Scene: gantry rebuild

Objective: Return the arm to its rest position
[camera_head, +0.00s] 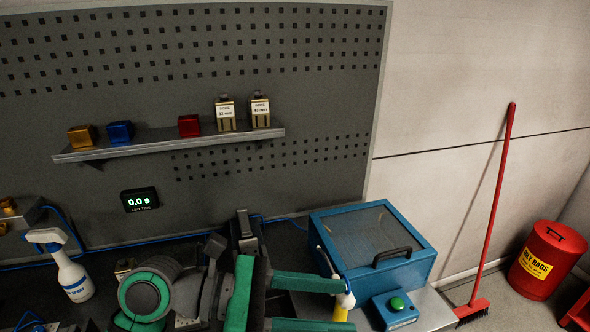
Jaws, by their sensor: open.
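My arm, in green, grey and black, reaches in from the bottom edge, with a round green-rimmed joint at the lower left of centre. My gripper (332,305) is at the bottom centre, its two green fingers spread apart and pointing right. The lower finger is partly cut off by the picture's edge. A white and yellow tool-like item (341,311) shows by the fingertips. I cannot tell whether they touch it, but the jaws are not closed on it.
A blue box with a mesh lid (365,243) and a blue green-button unit (396,305) stand close right of my gripper. A spray bottle (71,272) stands left. A shelf (170,143) with blocks hangs behind. A broom (492,215) and red bin (545,262) are far right.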

